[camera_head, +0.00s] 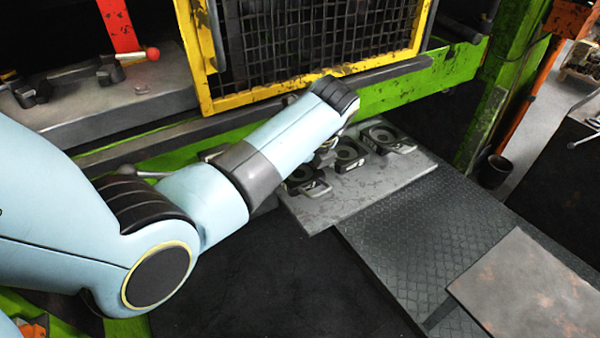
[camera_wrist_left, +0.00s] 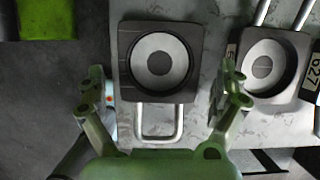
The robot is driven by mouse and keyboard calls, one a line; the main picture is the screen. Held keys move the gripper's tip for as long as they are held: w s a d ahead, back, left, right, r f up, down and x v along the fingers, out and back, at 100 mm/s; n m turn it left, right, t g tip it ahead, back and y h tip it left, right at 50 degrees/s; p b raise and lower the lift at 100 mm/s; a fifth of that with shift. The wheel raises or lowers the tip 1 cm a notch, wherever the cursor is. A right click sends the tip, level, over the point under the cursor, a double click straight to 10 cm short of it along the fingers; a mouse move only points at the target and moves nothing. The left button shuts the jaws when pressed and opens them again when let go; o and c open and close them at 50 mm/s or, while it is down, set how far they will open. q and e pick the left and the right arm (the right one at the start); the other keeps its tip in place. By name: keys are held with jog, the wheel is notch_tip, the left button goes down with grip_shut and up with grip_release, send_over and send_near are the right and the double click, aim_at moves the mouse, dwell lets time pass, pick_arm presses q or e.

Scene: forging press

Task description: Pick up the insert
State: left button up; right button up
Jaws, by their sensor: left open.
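In the left wrist view, an insert (camera_wrist_left: 160,62), a dark square block with a round grey recess, lies on a grey plate with its metal loop handle (camera_wrist_left: 158,136) toward my gripper. My left gripper (camera_wrist_left: 163,78) is open, one finger on each side of this insert, with nothing between the pads; its height above the plate is hard to tell. A second insert (camera_wrist_left: 265,68) lies just right of the right finger. In the head view, inserts (camera_head: 347,154) and (camera_head: 384,138) sit on the plate, and my left wrist hides much of the gripper. My right gripper is not in view.
The grey plate (camera_head: 375,195) stands beside a dark checkered surface (camera_head: 430,240) with a flat brownish sheet (camera_head: 530,290). Behind it are a green beam (camera_head: 425,82) and a yellow-framed mesh guard (camera_head: 310,45). A marked label (camera_wrist_left: 314,72) borders the second insert.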

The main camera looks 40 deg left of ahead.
pick_arm(q)
jog(key=shift+w+a+f, duration=0.1)
jog(key=shift+a+f, duration=0.2)
jog(key=shift+f, duration=0.35)
jog(key=c, duration=1.5)
jog(key=shift+w+r, duration=0.1)
jog(key=shift+r, duration=0.05)
jog(key=shift+c, duration=0.2)
